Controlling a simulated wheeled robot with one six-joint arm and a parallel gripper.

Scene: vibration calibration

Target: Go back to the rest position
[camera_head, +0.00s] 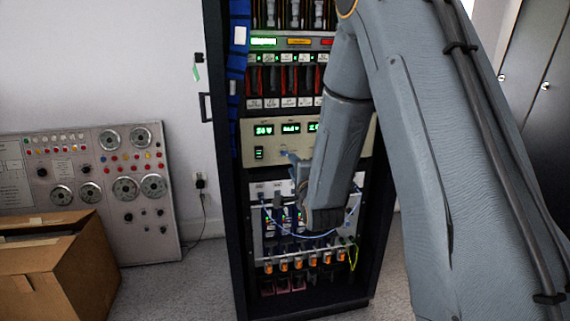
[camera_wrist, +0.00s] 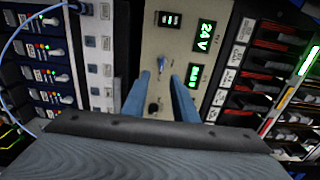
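My gripper (camera_wrist: 160,77) shows in the wrist view as two blue-grey fingers with a clear gap between them, and nothing is held in the gap. Its tips are in front of a beige power panel (camera_wrist: 205,15) with green displays, one reading 24V. A small toggle switch (camera_wrist: 161,65) shows just beyond the fingertips, and a black knob (camera_wrist: 154,108) shows between the fingers. I cannot tell whether a finger touches the panel. In the head view my arm reaches in from the right and covers part of the beige panel (camera_head: 270,145); the fingers are mostly hidden there.
The dark rack (camera_head: 236,230) holds breaker rows, modules and a looping blue cable (camera_head: 275,228). A cardboard box (camera_head: 40,285) and a grey control panel (camera_head: 160,215) stand at left. Dark cabinets (camera_head: 540,100) stand at right. Some floor (camera_head: 200,285) is clear left of the rack.

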